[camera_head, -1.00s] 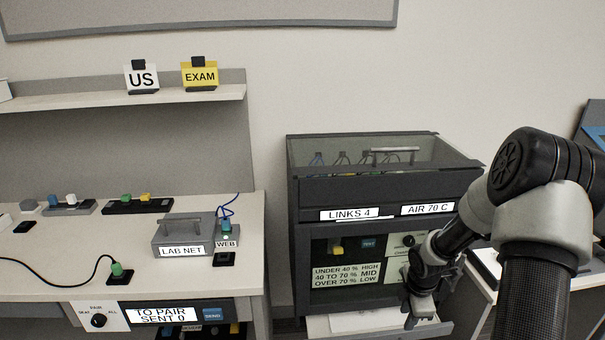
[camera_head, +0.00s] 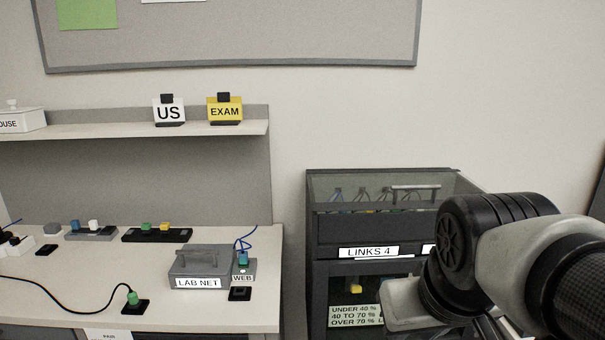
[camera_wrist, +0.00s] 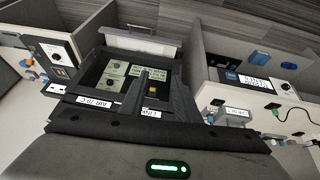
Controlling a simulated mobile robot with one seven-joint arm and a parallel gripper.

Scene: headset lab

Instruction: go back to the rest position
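My gripper (camera_wrist: 152,84) shows in the wrist view as dark fingers close together in front of the cabinet, with nothing seen between them. The gripper body with a green light fills the bottom of that view. In the head view my bent arm covers the lower right, and the gripper is hidden there. The dark cabinet (camera_head: 325,226) stands behind my arm, with the label LINKS 4 (camera_head: 368,252) readable. In the wrist view the cabinet appears upside down, with its AIR 70 C label (camera_wrist: 95,102).
The desk (camera_head: 60,290) at left holds a grey LAB NET box (camera_head: 200,265), a green plug (camera_head: 132,298) and small trays. A shelf (camera_head: 100,134) above holds US (camera_head: 168,112) and EXAM (camera_head: 224,110) signs. The wall right of the shelf is clear.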

